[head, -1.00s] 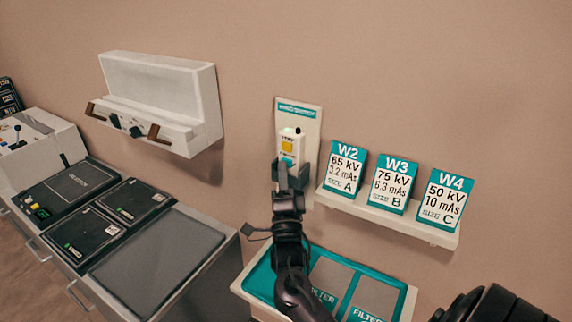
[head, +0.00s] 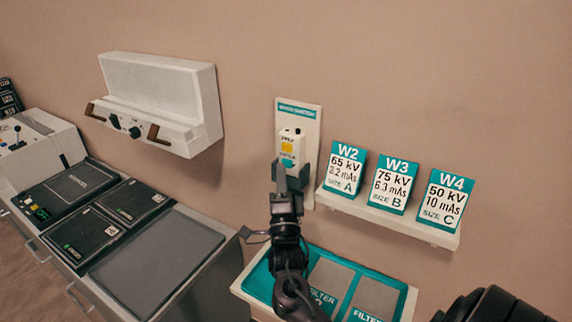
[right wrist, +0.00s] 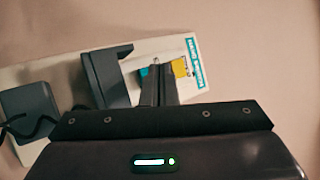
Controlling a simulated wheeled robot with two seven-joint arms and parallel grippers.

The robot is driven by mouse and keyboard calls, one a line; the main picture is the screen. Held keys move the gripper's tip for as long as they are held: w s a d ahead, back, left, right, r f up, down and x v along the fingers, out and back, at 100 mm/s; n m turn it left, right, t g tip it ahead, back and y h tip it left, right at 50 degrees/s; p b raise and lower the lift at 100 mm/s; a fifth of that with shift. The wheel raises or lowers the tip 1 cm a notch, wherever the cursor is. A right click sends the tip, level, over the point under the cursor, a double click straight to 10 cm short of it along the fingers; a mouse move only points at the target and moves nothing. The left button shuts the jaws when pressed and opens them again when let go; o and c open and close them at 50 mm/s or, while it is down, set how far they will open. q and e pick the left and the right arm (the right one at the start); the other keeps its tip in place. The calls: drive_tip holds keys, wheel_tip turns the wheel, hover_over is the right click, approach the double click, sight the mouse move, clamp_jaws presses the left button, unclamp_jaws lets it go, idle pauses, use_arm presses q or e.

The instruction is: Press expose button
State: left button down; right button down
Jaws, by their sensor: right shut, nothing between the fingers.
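The hand switch (head: 292,136) is a small white box with a yellow button (head: 287,147) and a teal button (head: 287,162) below it. It hangs on a pale wall plate (head: 312,118) with a teal label. My right gripper (head: 281,166) is shut and empty, its fingertips just at the lower part of the switch, by the teal button. In the right wrist view the closed fingers (right wrist: 158,70) cover part of the switch, and some yellow (right wrist: 179,67) shows beside them. I cannot tell if the tips touch it. My left gripper is not in view.
Cards W2 (head: 346,169), W3 (head: 393,184) and W4 (head: 443,199) stand on a wall ledge (head: 385,216) at right. A teal-edged filter tray (head: 258,279) lies below. A counter with dark panels (head: 155,265) is at left, under a white wall unit (head: 160,90).

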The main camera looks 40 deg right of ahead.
drive_tip(key=shift+s+a, duration=0.1)
drive_tip(key=shift+a, duration=0.15)
drive_tip(key=a, duration=0.1)
drive_tip(key=s+a, duration=0.1)
drive_tip(key=a, duration=0.1)
drive_tip(key=s+a, duration=0.1)
drive_tip(key=shift+a, duration=0.3)
drive_tip(key=shift+w, duration=0.1)
idle(1.6)
